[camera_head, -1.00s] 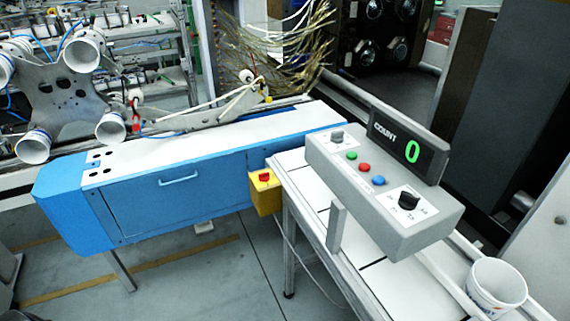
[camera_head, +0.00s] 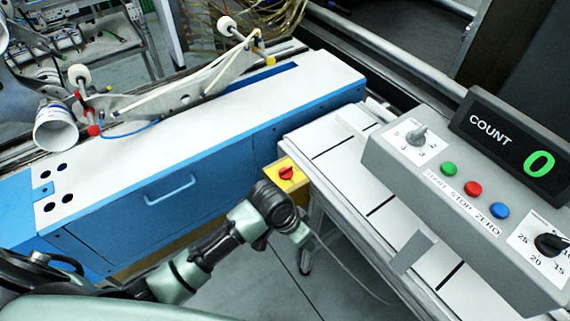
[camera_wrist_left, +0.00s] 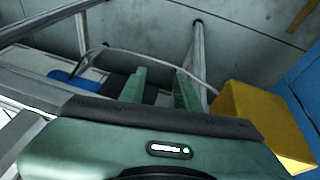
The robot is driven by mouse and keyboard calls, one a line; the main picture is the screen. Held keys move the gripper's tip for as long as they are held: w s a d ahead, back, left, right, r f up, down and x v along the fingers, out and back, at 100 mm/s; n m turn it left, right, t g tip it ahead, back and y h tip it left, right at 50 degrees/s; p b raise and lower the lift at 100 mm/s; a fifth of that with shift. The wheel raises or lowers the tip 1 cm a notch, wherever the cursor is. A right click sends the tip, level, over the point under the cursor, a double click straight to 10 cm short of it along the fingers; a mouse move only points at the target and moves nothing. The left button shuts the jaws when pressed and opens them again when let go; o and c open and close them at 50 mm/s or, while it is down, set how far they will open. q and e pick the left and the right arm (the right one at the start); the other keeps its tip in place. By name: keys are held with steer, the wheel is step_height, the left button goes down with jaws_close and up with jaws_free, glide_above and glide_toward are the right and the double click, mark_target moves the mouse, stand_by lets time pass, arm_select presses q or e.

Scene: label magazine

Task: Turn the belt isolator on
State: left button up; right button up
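The belt isolator is a yellow box (camera_head: 291,184) with a red rotary knob (camera_head: 287,173) on its top face, between the blue cabinet and the white conveyor. The knob's exact setting is too small to read. My left gripper (camera_head: 302,236) is just in front of the box and seems apart from it; my wrist hides the box's lower part. In the left wrist view the two green fingers (camera_wrist_left: 158,88) stand apart with nothing between them. The yellow box (camera_wrist_left: 262,122) is to their right there, with the knob out of sight. My right gripper is not in view.
The blue cabinet (camera_head: 190,190) stands behind and left of my arm. The white conveyor (camera_head: 345,165) is at right, carrying a grey control panel (camera_head: 430,170) with dials, buttons and a COUNT display (camera_head: 510,145) reading 0. A cable hangs below the box.

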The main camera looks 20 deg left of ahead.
arm_select(q)
step_height(320, 180, up, 3)
steer(key=w+d+m, duration=0.1)
steer(key=w, duration=0.2)
step_height(320, 180, up, 11)
steer(key=g+y, duration=0.2)
steer(key=y, duration=0.1)
glide_above(286, 168)
steer(key=shift+s+d+r, duration=0.15)
steer(key=shift+r, duration=0.05)
steer(key=shift+a, duration=0.25)
step_height(286, 168, down, 7)
steer(key=shift+f+p, duration=0.15)
steer(key=shift+p, duration=0.25)
jaws_close()
